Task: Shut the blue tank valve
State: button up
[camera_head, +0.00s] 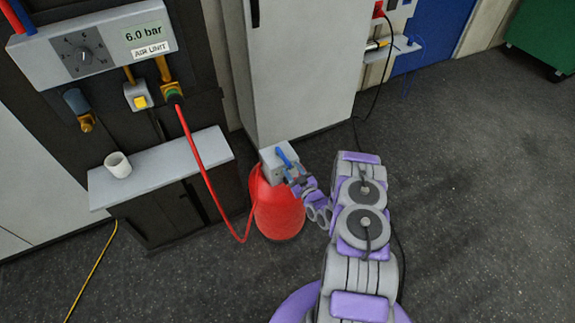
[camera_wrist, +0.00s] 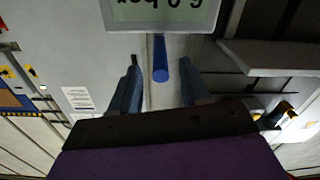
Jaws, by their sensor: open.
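The red tank (camera_head: 276,208) stands on the floor in front of a tall grey cabinet, with a grey box (camera_head: 270,165) on top. The blue valve lever (camera_head: 285,157) is on that box and points up and to the left. My gripper (camera_head: 297,176) is at the right side of the box, close to the lever. In the wrist view the blue lever (camera_wrist: 160,58) lies between the two spread fingers of my gripper (camera_wrist: 159,78), with a gap on both sides. The far end of the lever is cut off by a display panel there.
A red hose (camera_head: 205,180) hangs from the air unit (camera_head: 90,45) down to the tank. A grey shelf (camera_head: 175,170) with a white cup (camera_head: 118,164) is on the left. The tall cabinet (camera_head: 295,70) stands behind the tank.

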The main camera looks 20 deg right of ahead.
aim_at(285, 159)
jog(key=shift+w+a+b, duration=0.1)
jog(key=shift+w+b, duration=0.3)
jog(key=shift+w, duration=1.9)
grip_shut()
